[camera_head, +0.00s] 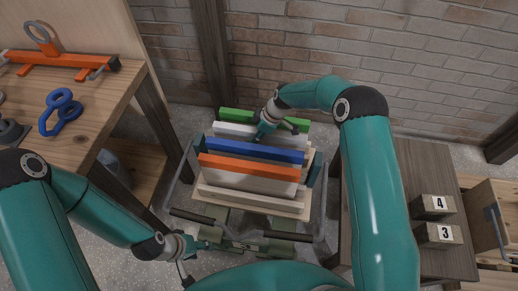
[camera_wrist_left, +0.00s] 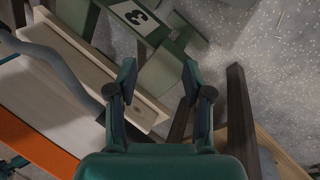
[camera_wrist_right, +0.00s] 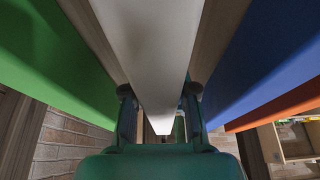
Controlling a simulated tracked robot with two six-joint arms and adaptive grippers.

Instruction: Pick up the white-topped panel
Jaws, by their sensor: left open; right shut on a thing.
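The white-topped panel (camera_head: 231,130) stands in a rack between a green-topped panel (camera_head: 236,115) behind and a blue-topped panel (camera_head: 255,150) in front. My right gripper (camera_head: 268,128) is at the panel's top edge, with part of the panel hidden behind it. In the right wrist view the white-topped panel (camera_wrist_right: 150,45) runs between the fingers of my right gripper (camera_wrist_right: 160,97), which is shut on it. My left gripper (camera_head: 192,245) is open and empty, low at the front left of the rack. Its spread fingers also show in the left wrist view (camera_wrist_left: 158,80).
A wooden workbench (camera_head: 88,118) with tools is at left. A table with numbered blocks (camera_head: 435,205) is at right. A brick wall is behind.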

